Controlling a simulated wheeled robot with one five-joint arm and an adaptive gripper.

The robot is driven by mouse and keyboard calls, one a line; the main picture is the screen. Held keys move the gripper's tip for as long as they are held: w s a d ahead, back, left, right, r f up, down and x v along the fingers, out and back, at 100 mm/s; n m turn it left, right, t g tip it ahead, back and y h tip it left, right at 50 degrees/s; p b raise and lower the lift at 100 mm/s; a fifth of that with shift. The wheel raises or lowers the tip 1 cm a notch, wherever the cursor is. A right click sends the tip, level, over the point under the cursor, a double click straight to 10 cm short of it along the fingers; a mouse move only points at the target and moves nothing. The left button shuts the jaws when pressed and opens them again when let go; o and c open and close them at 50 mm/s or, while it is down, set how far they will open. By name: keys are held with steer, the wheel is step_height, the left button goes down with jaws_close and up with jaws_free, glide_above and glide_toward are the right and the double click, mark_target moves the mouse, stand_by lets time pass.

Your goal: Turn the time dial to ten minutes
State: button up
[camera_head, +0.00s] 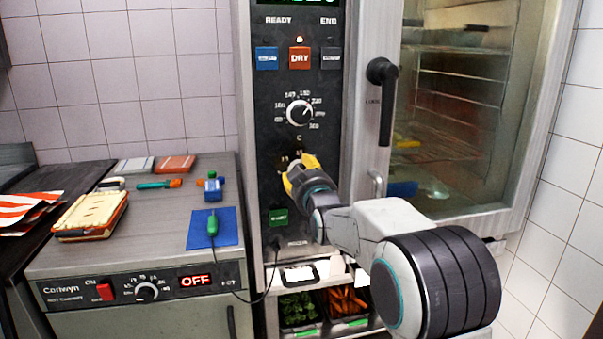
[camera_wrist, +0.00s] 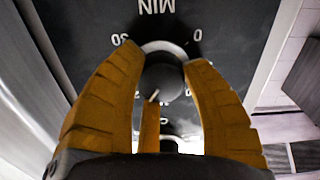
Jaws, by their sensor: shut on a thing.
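The time dial (camera_wrist: 165,80) is a dark round knob with a pale ring, on the oven's black panel. In the wrist view its scale shows upside down, with MIN above, 30 at the left and 0 at the right. Its white pointer line slants to the lower left; the marks there are mostly hidden by my fingers. My gripper (camera_wrist: 163,68) has yellow fingers, one on each side of the knob, and is shut on it. In the head view my gripper (camera_head: 300,176) covers most of the time dial.
The temperature dial (camera_head: 300,112) is above my gripper, below the red DRY button (camera_head: 299,58). The green button (camera_head: 278,217) is below it. The oven door handle (camera_head: 384,100) sticks out at the right. A cabinet with a blue mat (camera_head: 228,228) stands at the left.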

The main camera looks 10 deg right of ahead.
steer(key=shift+r, duration=0.3)
steer(key=shift+c, duration=1)
steer(key=shift+a+n+b, duration=0.1)
steer(key=shift+n+b, duration=0.3)
steer(key=shift+b, duration=0.15)
steer(key=n+b, duration=0.2)
steer(key=b, duration=0.1)
steer(key=n+b, duration=0.1)
steer(key=b, duration=0.2)
steer(key=shift+f+n, duration=0.35)
steer(key=shift+n, duration=0.05)
steer(key=n+b, duration=0.2)
steer(key=b, duration=0.2)
steer(key=shift+a+n, duration=0.1)
steer(key=shift+n, duration=0.3)
steer(key=n+b, duration=0.2)
steer(key=n, duration=0.2)
steer(key=shift+r, duration=0.2)
steer(key=shift+n+b, duration=0.5)
steer(key=shift+n, duration=1.5)
